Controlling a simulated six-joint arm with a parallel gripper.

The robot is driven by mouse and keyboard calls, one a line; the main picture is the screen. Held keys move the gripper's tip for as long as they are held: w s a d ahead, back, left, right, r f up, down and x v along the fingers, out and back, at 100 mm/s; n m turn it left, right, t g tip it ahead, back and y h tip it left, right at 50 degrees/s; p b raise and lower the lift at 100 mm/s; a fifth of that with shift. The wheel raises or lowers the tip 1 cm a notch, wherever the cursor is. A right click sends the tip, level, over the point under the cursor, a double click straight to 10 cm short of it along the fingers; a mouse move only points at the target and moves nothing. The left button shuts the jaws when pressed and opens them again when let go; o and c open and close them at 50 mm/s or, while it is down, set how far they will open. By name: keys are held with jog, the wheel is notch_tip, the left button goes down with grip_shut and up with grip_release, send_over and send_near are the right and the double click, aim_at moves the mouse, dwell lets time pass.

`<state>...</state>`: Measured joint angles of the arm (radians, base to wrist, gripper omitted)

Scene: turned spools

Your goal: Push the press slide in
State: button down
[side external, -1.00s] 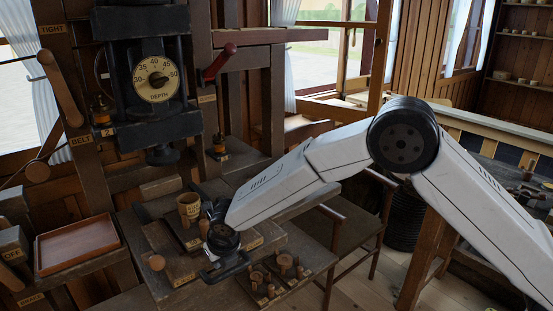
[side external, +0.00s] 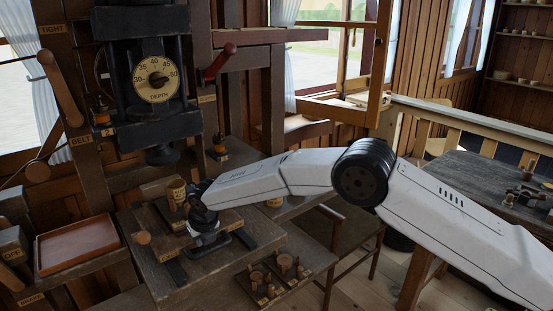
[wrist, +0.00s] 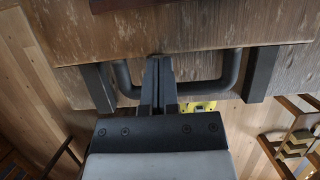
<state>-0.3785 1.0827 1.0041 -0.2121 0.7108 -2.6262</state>
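The press slide (side external: 228,220) is a flat wooden board on two dark rails (side external: 175,272) under the press head. A turned wooden piece (side external: 178,195) stands on it. Its dark U-shaped handle (side external: 225,247) sticks out at the front and also shows in the wrist view (wrist: 232,75). My gripper (side external: 207,238) is low at the handle. In the wrist view my gripper (wrist: 159,60) has its fingers together, crossing the handle bar, with the tips at the board's front edge. Whether they touch it I cannot tell. The board's far end is partly hidden.
The press head with a depth dial (side external: 156,80) stands above. A reddish-brown tray (side external: 77,245) is at left. A board with several small turned pieces (side external: 285,262) lies front right.

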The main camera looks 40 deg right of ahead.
jog(key=shift+w, duration=1.8)
jog(key=shift+r, duration=0.25)
jog(key=v, duration=0.9)
jog(key=shift+s+r, duration=0.15)
jog(key=shift+r, duration=0.1)
jog(key=d+m+y, duration=0.1)
jog(key=d+m, duration=0.1)
jog(key=m, duration=0.4)
jog(key=s+d+f+m+t+y, duration=0.1)
jog(key=d+m+y, duration=0.1)
jog(key=m, duration=0.5)
jog(key=d+m+y, duration=0.1)
jog(key=d+m, duration=0.1)
jog(key=m, duration=0.4)
jog(key=shift+s+d+f+y, duration=0.15)
jog(key=shift+s+f+y, duration=0.1)
jog(key=shift+f+y, duration=0.05)
